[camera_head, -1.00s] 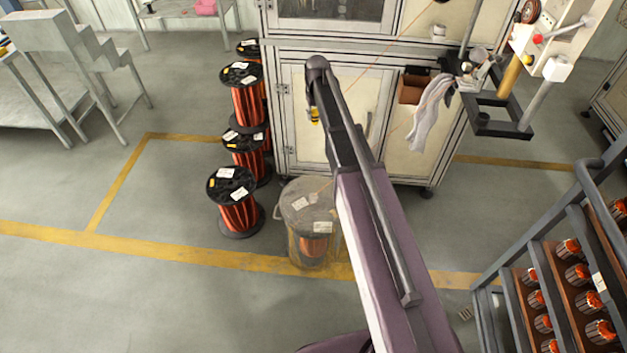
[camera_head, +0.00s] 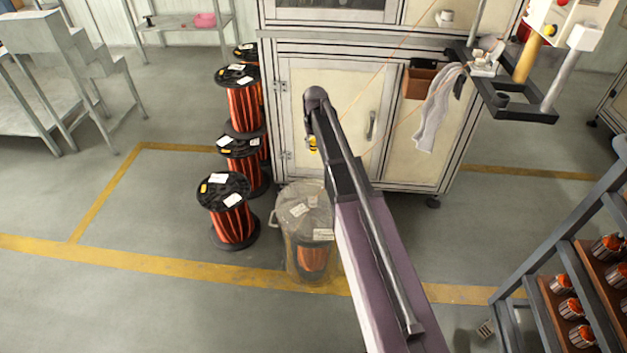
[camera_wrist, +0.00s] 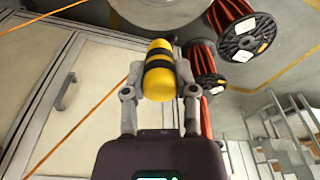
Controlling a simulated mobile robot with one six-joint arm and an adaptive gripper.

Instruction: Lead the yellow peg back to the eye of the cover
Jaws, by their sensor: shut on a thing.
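My gripper (camera_wrist: 159,88) is shut on the yellow peg (camera_wrist: 159,70), which has dark bands. One finger is on each side of it. In the head view the peg (camera_head: 312,144) shows small below the end of my arm, in front of the cabinet and above the cover in the picture. The clear cover (camera_head: 297,206), with white labels on top, stands on the floor over an orange spool. My arm hides part of its right side. I cannot make out its eye. A thin orange wire (camera_wrist: 98,107) runs near the peg in the wrist view.
Stacked orange wire spools (camera_head: 232,215) stand left of the cover. The cabinet (camera_head: 330,105) is behind, with a brown box (camera_head: 420,82) and a hanging cloth (camera_head: 437,110). A rack (camera_head: 550,255) stands at right.

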